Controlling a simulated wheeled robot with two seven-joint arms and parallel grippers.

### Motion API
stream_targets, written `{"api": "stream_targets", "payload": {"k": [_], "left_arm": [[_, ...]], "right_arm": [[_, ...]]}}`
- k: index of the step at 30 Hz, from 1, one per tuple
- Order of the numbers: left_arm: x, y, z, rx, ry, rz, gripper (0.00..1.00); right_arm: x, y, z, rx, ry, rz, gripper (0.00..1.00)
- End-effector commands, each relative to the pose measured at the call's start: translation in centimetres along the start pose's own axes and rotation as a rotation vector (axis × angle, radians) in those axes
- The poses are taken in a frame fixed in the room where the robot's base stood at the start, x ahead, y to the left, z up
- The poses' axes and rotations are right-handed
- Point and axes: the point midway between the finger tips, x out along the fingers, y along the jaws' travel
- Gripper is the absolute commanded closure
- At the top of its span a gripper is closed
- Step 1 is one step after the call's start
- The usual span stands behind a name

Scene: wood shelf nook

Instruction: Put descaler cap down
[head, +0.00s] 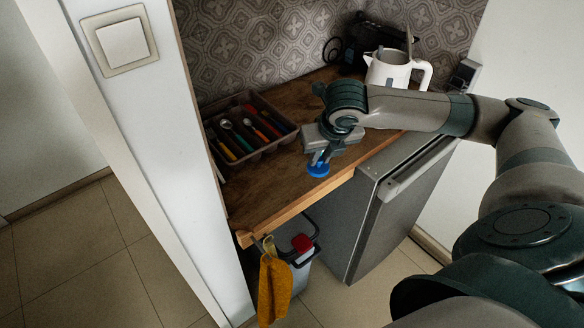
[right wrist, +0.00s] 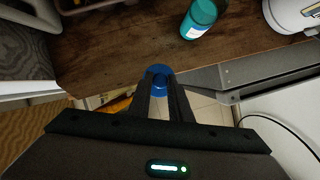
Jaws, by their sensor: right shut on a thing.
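The descaler cap is a small round blue piece (head: 318,170), seen near the front edge of the wooden counter (head: 262,192) in the head view. My right gripper (head: 319,159) is shut on the cap from above. In the right wrist view the cap (right wrist: 157,71) sits between the two dark fingertips (right wrist: 160,84), over the counter's front edge. I cannot tell whether it touches the wood. A teal bottle (right wrist: 198,18) stands farther back on the counter in the right wrist view; my arm hides it in the head view. My left gripper is not in view.
A cutlery tray (head: 262,150) lies left of my right gripper. A white jug (head: 391,72) stands at the back right. A grey fridge (head: 372,222) is below the counter. A yellow cloth (head: 274,285) hangs at the front. Bare wood lies between tray and front edge.

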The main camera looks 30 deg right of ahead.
Motion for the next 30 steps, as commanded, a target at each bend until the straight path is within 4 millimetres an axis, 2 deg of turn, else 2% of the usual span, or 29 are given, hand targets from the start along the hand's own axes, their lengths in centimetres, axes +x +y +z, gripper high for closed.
{"api": "stream_targets", "payload": {"k": [6, 13, 30], "left_arm": [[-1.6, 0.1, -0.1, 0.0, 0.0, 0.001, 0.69], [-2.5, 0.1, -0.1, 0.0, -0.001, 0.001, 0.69], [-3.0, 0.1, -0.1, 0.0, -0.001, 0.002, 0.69]], "right_arm": [[3.2, 3.1, 1.8, 0.001, 0.004, 0.001, 1.0], [6.0, 5.3, 3.2, 0.0, 0.002, 0.001, 1.0], [7.3, 5.7, 3.2, 0.001, 0.002, -0.001, 1.0]]}}
